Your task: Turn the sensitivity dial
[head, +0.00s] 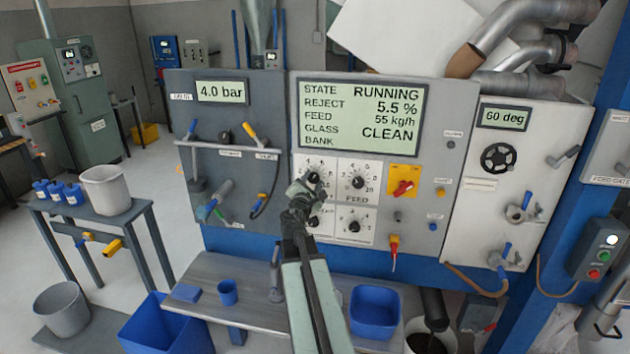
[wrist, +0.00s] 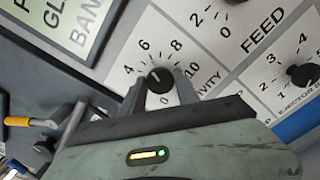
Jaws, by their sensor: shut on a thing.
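The sensitivity dial (wrist: 160,80) is a black round knob on a white plate with printed numbers. In the wrist view its white mark points to the upper left, roughly between 4 and 6. My gripper (wrist: 160,91) has a grey finger on each side of the knob and is shut on it. In the head view the dial (head: 314,178) is at the upper left of the group of knobs, partly hidden by my gripper (head: 305,186). The word beside the dial is partly covered by a finger; "IVITY" shows.
The feed dial (head: 358,182) is just to the right, with two smaller knobs below. A screen (head: 361,113) above reads RUNNING, reject 5.5 %, CLEAN. A red switch on a yellow plate (head: 403,181) is farther right. A shelf with blue containers (head: 375,311) lies below.

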